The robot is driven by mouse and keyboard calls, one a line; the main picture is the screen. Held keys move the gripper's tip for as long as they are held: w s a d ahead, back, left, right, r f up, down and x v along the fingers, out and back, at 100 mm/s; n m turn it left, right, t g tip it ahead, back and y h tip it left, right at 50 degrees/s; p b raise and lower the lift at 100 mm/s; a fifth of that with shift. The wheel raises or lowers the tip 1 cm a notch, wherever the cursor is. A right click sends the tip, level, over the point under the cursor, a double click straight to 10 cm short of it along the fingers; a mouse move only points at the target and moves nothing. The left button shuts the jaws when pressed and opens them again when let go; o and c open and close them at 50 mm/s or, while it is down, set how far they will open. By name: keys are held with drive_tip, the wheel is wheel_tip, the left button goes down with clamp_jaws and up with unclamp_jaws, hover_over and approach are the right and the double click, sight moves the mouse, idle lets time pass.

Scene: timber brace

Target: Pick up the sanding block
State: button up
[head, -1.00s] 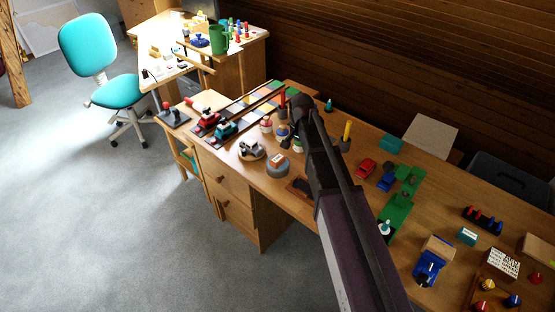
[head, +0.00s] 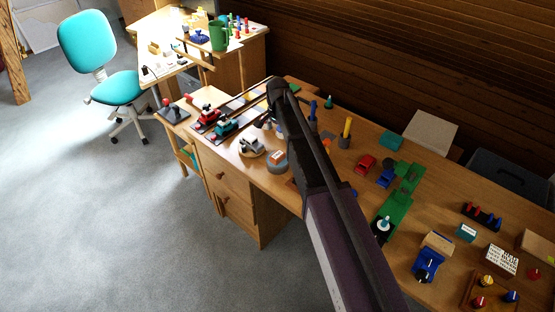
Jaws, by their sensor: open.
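I cannot tell for sure which thing is the sanding block. A small block with an orange-brown and white top (head: 277,157) rests on a round grey stand (head: 277,167) near the front edge of the workbench (head: 335,168). A teal block (head: 390,143) lies near the back edge. A smaller teal and white block (head: 466,232) lies at the right. My arm reaches across the bench from the lower right, its dark far end left of the bench's middle. My gripper's fingers do not show; the arm hides what is behind it.
Red and teal toy engines (head: 225,127) stand on the left end. A yellow stick in a dark cup (head: 346,131), a red car (head: 366,163) and a green strip (head: 399,205) are right of my arm. A blue vise (head: 429,262) is at the front right. The floor at left is open.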

sight(277, 155)
drive_tip(key=shift+f+b, duration=3.7)
drive_tip(key=shift+f, duration=0.25)
drive_tip(key=shift+f, duration=0.1)
drive_tip(key=shift+w+f+b, duration=0.1)
drive_tip(key=shift+f+b, duration=2.4)
drive_tip(key=shift+b, duration=0.1)
drive_tip(key=c, duration=1.3)
drive_tip(key=shift+c, duration=0.2)
drive_tip(key=shift+r, duration=0.2)
wheel_tip(277, 155, up, 4)
drive_tip(key=p, duration=0.4)
drive_tip(key=shift+f, duration=0.2)
drive_tip(key=s+d+r+p, duration=0.1)
drive_tip(key=s+d, duration=0.3)
drive_tip(key=s, duration=1.1)
drive_tip(key=shift+s+d, duration=0.15)
drive_tip(key=shift+s, duration=0.1)
